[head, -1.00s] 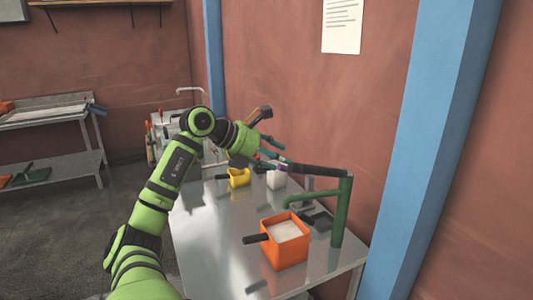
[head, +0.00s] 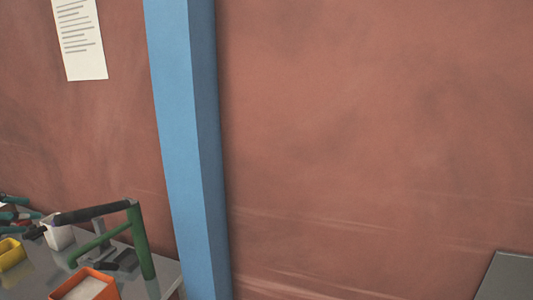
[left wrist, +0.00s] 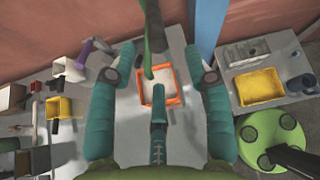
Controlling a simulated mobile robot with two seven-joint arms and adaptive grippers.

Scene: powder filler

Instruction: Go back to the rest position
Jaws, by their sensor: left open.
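My left gripper (left wrist: 167,58) is open in the left wrist view, with teal fingers spread and nothing between them that I can see it hold. In the head view, teal fingers (head: 18,208) show only at the far left edge; the rest of the arm is out of view. An orange container (left wrist: 171,71) of white powder stands on the metal table, seen beyond the fingers and partly hidden by one. It also shows at the bottom of the head view (head: 106,289). My right gripper is not seen.
A green stand (head: 141,240) with a dark arm rises beside the orange container. A yellow container (head: 12,255) and a white one (head: 60,237) stand farther left. A blue post (head: 184,150) stands against the wall. A second table holds a yellow bin (left wrist: 258,87).

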